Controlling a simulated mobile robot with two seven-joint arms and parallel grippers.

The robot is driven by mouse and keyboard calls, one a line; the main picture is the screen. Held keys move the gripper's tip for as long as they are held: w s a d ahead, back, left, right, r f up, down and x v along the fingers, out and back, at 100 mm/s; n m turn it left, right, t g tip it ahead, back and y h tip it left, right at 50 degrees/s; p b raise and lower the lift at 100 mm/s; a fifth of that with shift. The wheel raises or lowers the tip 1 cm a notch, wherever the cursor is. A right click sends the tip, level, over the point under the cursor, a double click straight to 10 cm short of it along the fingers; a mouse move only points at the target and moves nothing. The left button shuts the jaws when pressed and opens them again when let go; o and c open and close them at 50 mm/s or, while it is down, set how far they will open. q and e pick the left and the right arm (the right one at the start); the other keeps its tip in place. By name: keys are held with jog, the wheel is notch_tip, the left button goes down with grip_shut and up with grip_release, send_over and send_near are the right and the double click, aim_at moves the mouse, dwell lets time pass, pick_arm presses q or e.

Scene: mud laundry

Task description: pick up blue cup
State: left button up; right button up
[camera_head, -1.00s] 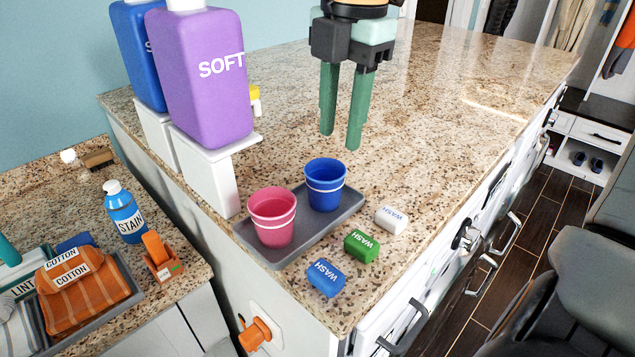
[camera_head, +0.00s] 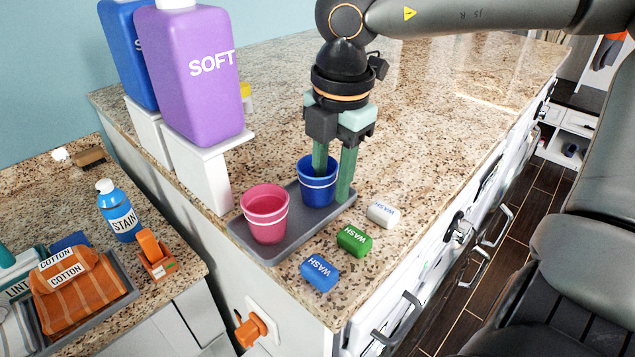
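The blue cup (camera_head: 318,188) stands upright on a grey tray (camera_head: 272,251) on the speckled counter, with a white band around it. My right gripper (camera_head: 331,180) is above and at the cup, pointing down. Its green fingers are apart: one reaches into the cup's mouth, the other is outside at the cup's right side, so the cup's right wall lies between them. I cannot see a firm grip on the wall. My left gripper is not in view.
A pink cup (camera_head: 265,214) stands on the tray left of the blue cup. A purple SOFT bottle (camera_head: 192,75) stands on a white stand behind. The counter's far part is clear.

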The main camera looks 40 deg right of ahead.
aim_at(331, 176)
grip_shut()
dwell(0.3)
jog(key=shift+r, duration=0.2)
jog(key=shift+r, duration=0.2)
notch_tip(331, 176, up, 2)
jog(key=shift+r, duration=0.15)
jog(key=s+d+r+b, duration=0.2)
jog(key=s+d+r, duration=0.4)
jog(key=s+r, duration=0.4)
jog(key=s, duration=0.2)
jog(key=shift+s, duration=0.4)
